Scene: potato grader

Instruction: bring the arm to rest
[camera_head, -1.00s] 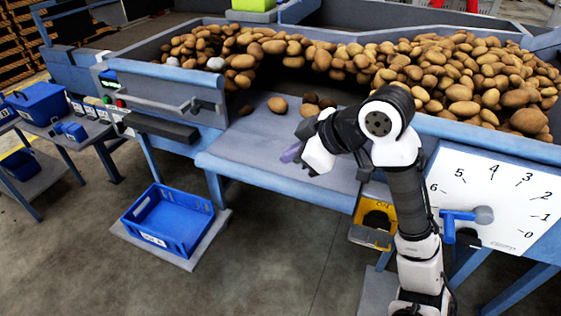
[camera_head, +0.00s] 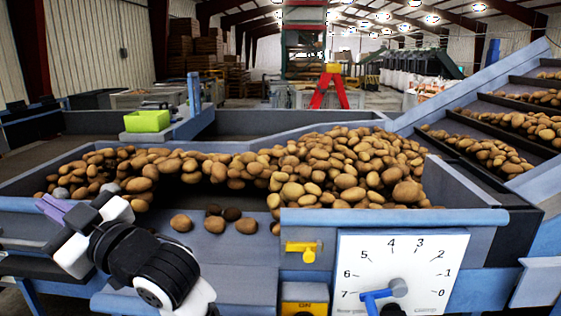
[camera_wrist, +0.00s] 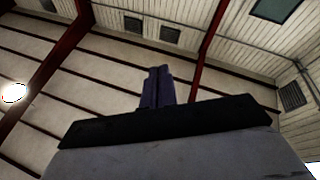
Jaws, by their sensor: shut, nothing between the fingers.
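My gripper (camera_head: 54,208) is at the lower left of the head view, at the end of my folded white and black arm. Its purple-grey fingers are together with nothing between them, and they point up and to the left. They stand in front of the grader's near left wall. In the wrist view the shut fingers (camera_wrist: 157,88) point up at the ceiling, with no object near them.
Potatoes (camera_head: 340,165) fill the grader's trough, and several lie loose on its front shelf (camera_head: 205,262). A dial panel (camera_head: 405,270) with a blue lever (camera_head: 375,297) is at lower right. A green box (camera_head: 147,121) stands behind. An inclined conveyor (camera_head: 490,105) rises at right.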

